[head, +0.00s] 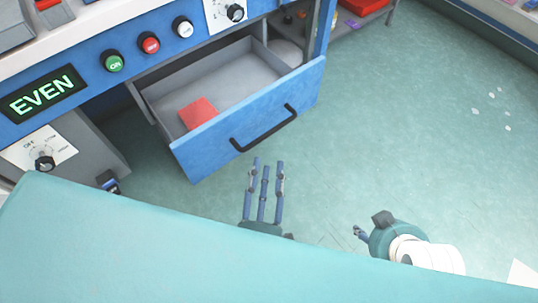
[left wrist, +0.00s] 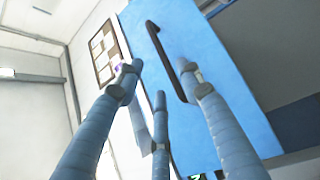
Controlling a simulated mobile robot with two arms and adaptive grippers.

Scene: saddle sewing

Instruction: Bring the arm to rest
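My left gripper (head: 265,170) is in front of the open blue drawer (head: 250,122), just below its black handle (head: 264,128). Its fingers are extended and spread, with nothing between them. In the left wrist view the left gripper (left wrist: 160,85) also shows open, with the drawer front and handle (left wrist: 168,62) beyond the fingers; I see no grip on the handle. My right gripper (head: 360,234) is at the lower right over the floor. Only a small part of its fingers shows, so I cannot tell how far it is open.
A red flat item (head: 198,112) lies in the drawer. Above it the panel has green (head: 113,63), red and white buttons and a display (head: 42,94) reading "EVEN". A shelf with a red item stands behind. The green floor (head: 430,120) to the right is mostly clear.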

